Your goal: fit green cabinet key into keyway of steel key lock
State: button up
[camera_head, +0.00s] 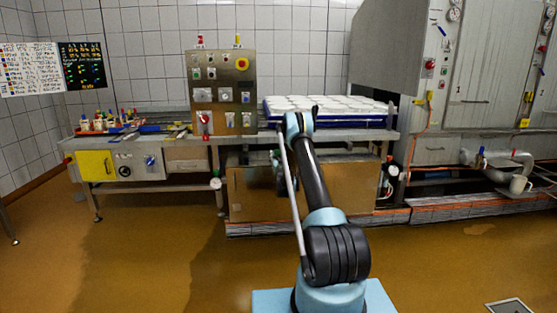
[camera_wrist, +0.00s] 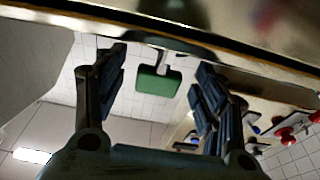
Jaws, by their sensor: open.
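The green cabinet key (camera_wrist: 158,82) shows in the wrist view, its broad green head facing the camera and a short narrow shank above it. The shank runs up toward the edge of a steel surface (camera_wrist: 75,16); whether it sits in anything there I cannot tell. My gripper (camera_wrist: 158,85) is open, one dark finger on each side of the key, with gaps between the fingers and its head. In the head view the arm hides my gripper and the key. I cannot make out the steel key lock or its keyway for certain in either view.
A steel control panel (camera_head: 222,75) stands behind the bench, left of my arm. A blue tray of white moulds (camera_head: 330,103) lies to its right. A yellow-door cabinet (camera_head: 95,165) is at left. Red knobs (camera_wrist: 285,135) show at the wrist view's right. The floor (camera_head: 130,250) is clear at front left.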

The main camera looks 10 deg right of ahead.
jog(key=v, duration=1.2)
jog(key=shift+f, duration=0.1)
dwell(0.4)
jog(key=s+r+g, duration=0.2)
jog(key=s+r, duration=0.1)
jog(key=r, duration=0.4)
jog(key=s+r+g, duration=0.3)
jog(key=r, duration=0.4)
jog(key=s+r+g, duration=0.2)
jog(key=s+r, duration=0.1)
jog(key=s, duration=0.6)
jog(key=s+r+g, duration=0.2)
jog(key=s+r, duration=0.2)
jog(key=s, duration=0.5)
jog(key=s+f+g, duration=0.3)
jog(key=s, duration=1.3)
jog(key=s+d+f+g, duration=0.1)
jog(key=s+f+g, duration=0.2)
jog(key=s, duration=1.4)
jog(key=s+d+f+g, duration=0.1)
jog(key=s+f+g, duration=0.2)
jog(key=s, duration=1.4)
jog(key=shift+x, duration=0.9)
